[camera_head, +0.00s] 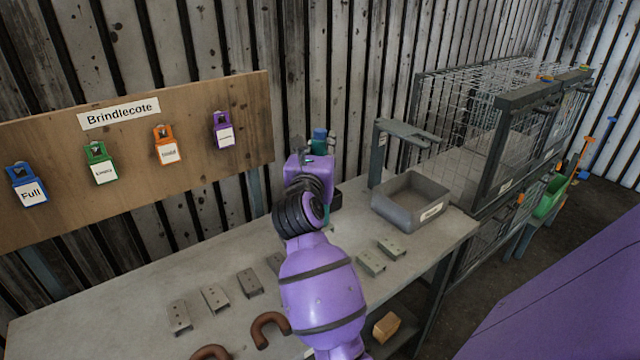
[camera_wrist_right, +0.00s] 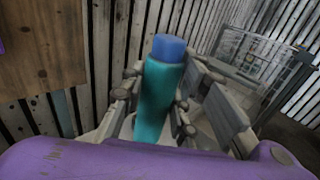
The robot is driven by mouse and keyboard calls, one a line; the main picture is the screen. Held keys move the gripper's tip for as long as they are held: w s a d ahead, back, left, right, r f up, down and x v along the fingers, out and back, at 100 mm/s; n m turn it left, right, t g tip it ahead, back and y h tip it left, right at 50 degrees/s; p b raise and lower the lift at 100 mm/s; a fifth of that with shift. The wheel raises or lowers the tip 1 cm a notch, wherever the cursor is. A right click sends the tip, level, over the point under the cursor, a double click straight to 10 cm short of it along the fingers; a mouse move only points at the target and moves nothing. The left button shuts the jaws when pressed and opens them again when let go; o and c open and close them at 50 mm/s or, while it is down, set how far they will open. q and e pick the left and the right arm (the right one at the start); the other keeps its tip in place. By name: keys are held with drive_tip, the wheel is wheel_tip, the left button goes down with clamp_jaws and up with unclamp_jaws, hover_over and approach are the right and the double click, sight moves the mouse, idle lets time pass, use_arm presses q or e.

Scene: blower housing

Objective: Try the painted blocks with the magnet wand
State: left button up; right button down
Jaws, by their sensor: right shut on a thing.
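The magnet wand (camera_wrist_right: 158,105) is a teal cylinder with a blue end. It stands upright between the fingers of my right gripper (camera_wrist_right: 160,92), which is shut on it. In the head view the wand's blue end (camera_head: 319,134) shows above my purple wrist, which hides most of the grip. Several grey-beige blocks with small dark holes lie on the workbench (camera_head: 130,312). A row of them, including a near block (camera_head: 180,317), lies left of my arm; two more, including the right one (camera_head: 391,248), lie right of it. My left gripper is out of view.
A grey open bin (camera_head: 405,215) stands at the bench's right end beside a grey stand (camera_head: 385,150). Brown horseshoe-shaped pieces (camera_head: 270,327) lie at the front edge. A wooden board (camera_head: 60,150) with coloured tags rises behind. Wire cages (camera_head: 470,120) stand at the right.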

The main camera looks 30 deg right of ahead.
sight(320, 131)
drive_tip(key=shift+r, duration=0.2)
wheel_tip(320, 131, up, 2)
drive_tip(key=shift+r, duration=2.65)
